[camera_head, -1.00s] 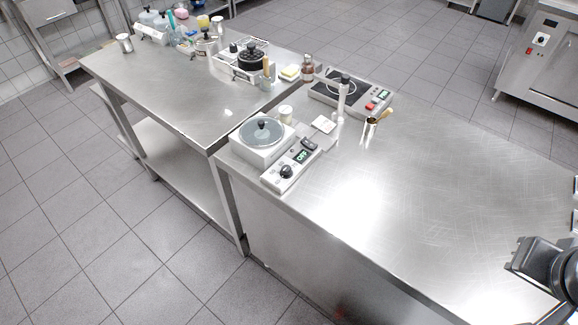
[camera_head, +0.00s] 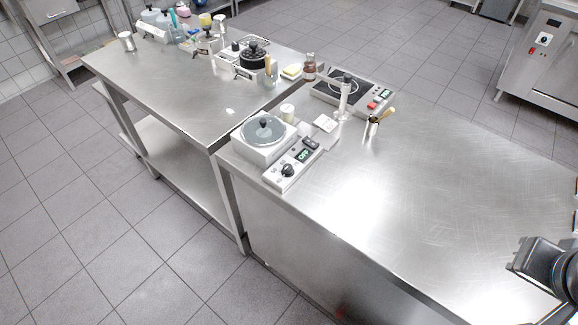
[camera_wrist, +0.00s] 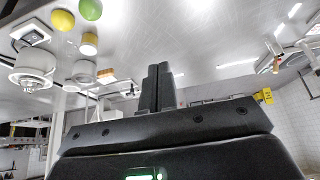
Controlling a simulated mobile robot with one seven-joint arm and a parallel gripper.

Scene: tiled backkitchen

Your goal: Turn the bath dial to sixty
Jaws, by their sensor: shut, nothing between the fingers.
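The bath (camera_head: 248,147) is a pale square housing with a round glass lid and a black lid knob. It stands at the near left corner of the right-hand steel counter in the head view. Its sloped control panel carries a round black dial (camera_head: 288,170), a green-lit display (camera_head: 304,156) that seems to read OFF, and a dark switch (camera_head: 311,143). The dial's pointer is too small to read. My gripper (camera_wrist: 157,72) is shut and empty in the wrist view, touching nothing. A dark part of my arm shows at the head view's lower right, well away from the bath.
Behind the bath stand a small jar (camera_head: 287,112), a white card (camera_head: 325,122), a steel post (camera_head: 344,103), a steel cup (camera_head: 371,127) with tools and a hotplate (camera_head: 378,104) with red buttons. The counter (camera_head: 430,190) right of these is clear.

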